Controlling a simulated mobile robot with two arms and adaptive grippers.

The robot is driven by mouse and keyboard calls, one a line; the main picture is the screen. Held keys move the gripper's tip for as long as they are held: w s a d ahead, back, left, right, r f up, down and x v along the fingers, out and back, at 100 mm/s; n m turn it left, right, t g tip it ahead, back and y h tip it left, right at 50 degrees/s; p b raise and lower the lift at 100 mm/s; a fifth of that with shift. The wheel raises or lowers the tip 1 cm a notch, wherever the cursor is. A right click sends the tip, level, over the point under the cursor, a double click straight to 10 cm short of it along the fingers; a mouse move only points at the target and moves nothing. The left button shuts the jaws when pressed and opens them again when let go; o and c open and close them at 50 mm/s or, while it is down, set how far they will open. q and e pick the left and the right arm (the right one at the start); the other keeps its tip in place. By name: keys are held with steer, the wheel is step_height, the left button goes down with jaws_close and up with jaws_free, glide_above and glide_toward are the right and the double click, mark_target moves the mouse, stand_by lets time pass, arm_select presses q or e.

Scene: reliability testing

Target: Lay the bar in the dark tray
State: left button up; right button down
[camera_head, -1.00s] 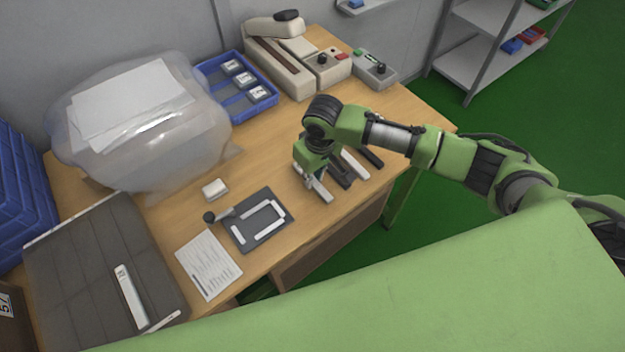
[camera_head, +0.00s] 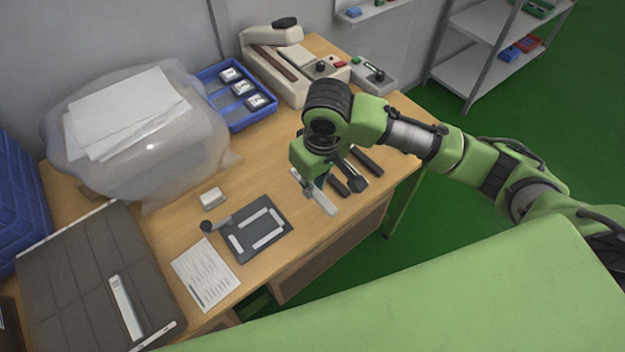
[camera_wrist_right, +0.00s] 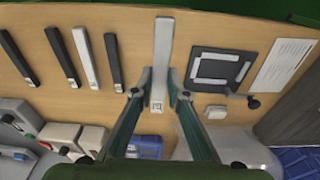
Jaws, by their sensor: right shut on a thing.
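My right gripper (camera_head: 312,188) is over the near edge of the wooden table. In the right wrist view its fingers (camera_wrist_right: 160,88) are shut on a white bar (camera_wrist_right: 162,45) with a small label near one end. The bar's free end (camera_head: 325,203) points towards the table's front edge in the head view; I cannot tell whether it is clear of the table. The dark tray (camera_head: 60,262), with long compartments, lies at the far left. One labelled white bar (camera_head: 126,307) lies in it. My left gripper is not in view.
A dark plate with white strips (camera_head: 270,213) and a paper sheet (camera_head: 206,274) lie between gripper and tray. A small white block (camera_head: 211,197) is behind them. Dark bars (camera_wrist_right: 62,55) and another white bar (camera_wrist_right: 85,57) lie beside the gripper. A translucent bag (camera_head: 190,150) stands behind.

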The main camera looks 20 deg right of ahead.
steer(key=s+a+r, duration=0.1)
steer(key=s+r, duration=0.2)
steer(key=s, duration=0.4)
steer(key=shift+s+a+r, duration=0.15)
steer(key=shift+s+a, duration=0.1)
steer(key=shift+a, duration=0.15)
